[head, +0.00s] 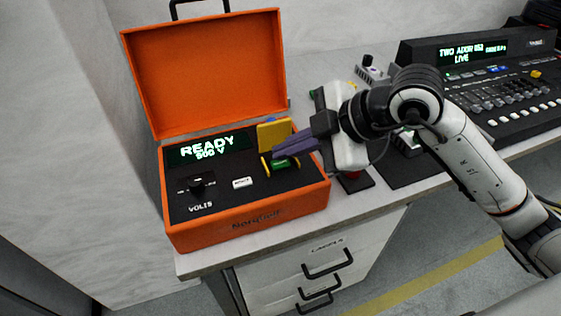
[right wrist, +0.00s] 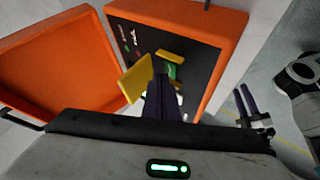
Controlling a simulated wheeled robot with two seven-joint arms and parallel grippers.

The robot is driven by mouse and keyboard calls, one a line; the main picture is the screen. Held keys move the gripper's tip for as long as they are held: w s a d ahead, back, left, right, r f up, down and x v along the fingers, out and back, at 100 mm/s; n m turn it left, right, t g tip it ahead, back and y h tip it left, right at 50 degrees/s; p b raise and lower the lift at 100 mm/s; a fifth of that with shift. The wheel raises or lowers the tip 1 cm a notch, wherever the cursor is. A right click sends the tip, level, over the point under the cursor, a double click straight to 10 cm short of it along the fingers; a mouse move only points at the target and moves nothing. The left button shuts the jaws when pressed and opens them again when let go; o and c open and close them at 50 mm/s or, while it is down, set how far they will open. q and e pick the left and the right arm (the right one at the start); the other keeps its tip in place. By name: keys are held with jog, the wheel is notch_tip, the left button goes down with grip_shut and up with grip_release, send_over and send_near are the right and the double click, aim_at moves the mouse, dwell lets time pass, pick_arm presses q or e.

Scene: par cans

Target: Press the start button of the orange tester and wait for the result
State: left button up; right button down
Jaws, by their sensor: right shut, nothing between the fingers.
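The orange tester (head: 247,225) stands on the bench with its lid (head: 205,75) open. Its display (head: 208,148) reads READY and 500 V. The green start button (head: 281,163) sits at the right of the dark panel, in a yellow frame with the yellow cover (head: 275,133) raised. My right gripper (head: 274,150) is shut and empty, its purple fingertips just over the button. In the right wrist view the fingers (right wrist: 161,80) are close by the green button (right wrist: 172,71); contact cannot be told. My left gripper (right wrist: 246,102) appears small at the right of that view.
A knob (head: 200,186) marked VOLTS and a white button (head: 242,183) are on the panel. A black lighting console (head: 490,85) stands at the right of the bench. Drawers are below the bench top.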

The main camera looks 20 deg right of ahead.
aim_at(287, 165)
jog(key=shift+f, duration=0.5)
dwell(0.6)
jog(key=shift+r, duration=0.1)
jog(key=shift+r+p, duration=0.5)
jog(key=shift+r, duration=0.2)
jog(key=shift+r, duration=0.1)
notch_tip(287, 165, up, 5)
jog(key=p, duration=0.4)
jog(key=shift+p, duration=0.3)
dwell(0.4)
